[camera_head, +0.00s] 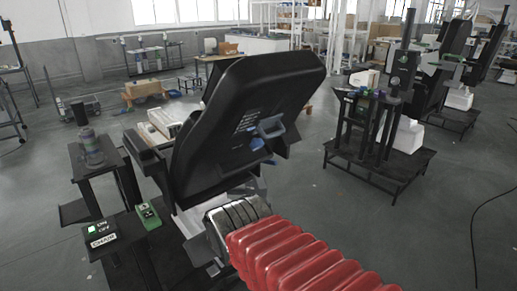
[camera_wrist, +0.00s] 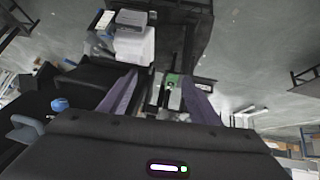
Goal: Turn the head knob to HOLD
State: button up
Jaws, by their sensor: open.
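My gripper (camera_wrist: 160,98) is open in the wrist view, its two purple-grey fingers apart with nothing between their tips. Beyond the gap is a small green and white fitting (camera_wrist: 172,92) on a dark frame; whether it is the head knob I cannot tell. No HOLD mark is readable. A blue knob-like part (camera_wrist: 60,104) shows at the left on a black housing.
A jar (camera_head: 91,149) stands on a black stand at the left. Another black stand (camera_head: 380,150) with small fittings on top is at the right, with black columns behind it. A white unit (camera_wrist: 135,42) is in the wrist view. Grey floor (camera_head: 440,215) is open at front right.

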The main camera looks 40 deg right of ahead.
jog(key=w+d+t+h, duration=0.3)
jog(key=w+d+t, duration=0.1)
jog(key=w+d, duration=0.7)
jog(key=w+d+r+n+t+h, duration=0.1)
jog(key=d+t+h, duration=0.3)
jog(key=d, duration=1)
jog(key=shift+r+n, duration=0.6)
jog(key=shift+r, duration=0.05)
jog(key=shift+w, duration=0.1)
jog(key=shift+w, duration=0.1)
